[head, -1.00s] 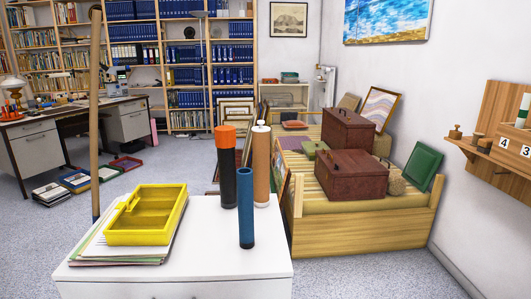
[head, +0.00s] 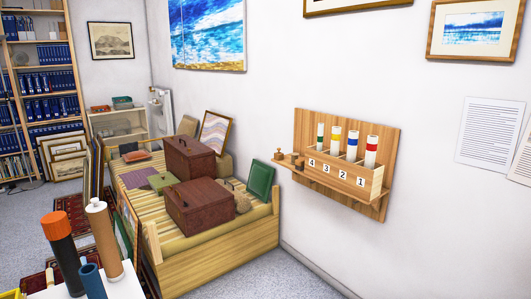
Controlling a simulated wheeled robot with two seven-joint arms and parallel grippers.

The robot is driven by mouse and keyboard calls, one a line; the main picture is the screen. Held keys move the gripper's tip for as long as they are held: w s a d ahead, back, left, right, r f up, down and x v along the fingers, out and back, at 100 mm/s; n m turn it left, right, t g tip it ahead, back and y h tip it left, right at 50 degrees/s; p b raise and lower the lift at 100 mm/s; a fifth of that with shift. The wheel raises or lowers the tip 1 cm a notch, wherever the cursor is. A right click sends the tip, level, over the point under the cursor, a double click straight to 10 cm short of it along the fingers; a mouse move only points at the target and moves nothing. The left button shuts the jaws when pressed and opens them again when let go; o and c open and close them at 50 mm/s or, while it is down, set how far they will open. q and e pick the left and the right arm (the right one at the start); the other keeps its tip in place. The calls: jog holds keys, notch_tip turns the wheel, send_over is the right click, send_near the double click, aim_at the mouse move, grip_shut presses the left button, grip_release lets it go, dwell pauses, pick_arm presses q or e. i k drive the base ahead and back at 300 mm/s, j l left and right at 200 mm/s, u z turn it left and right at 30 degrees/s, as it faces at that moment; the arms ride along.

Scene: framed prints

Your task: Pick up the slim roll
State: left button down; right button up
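Three rolls stand at the lower left on a white cabinet top (head: 126,286). Several slim white rolls with coloured bands stand upright in a wooden wall rack (head: 345,207): green (head: 319,136), yellow (head: 335,141), blue (head: 352,146) and red (head: 371,152). Labels 4, 3, 2, 1 are on the rack's front. Neither of my grippers is in view.
Bookshelves (head: 40,80) are at the far left. Grey floor shows in front of the bench.

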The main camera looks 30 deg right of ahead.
aim_at(321, 125)
jog(key=z, duration=1.35)
jog(key=i+j, duration=0.1)
jog(key=i, duration=0.35)
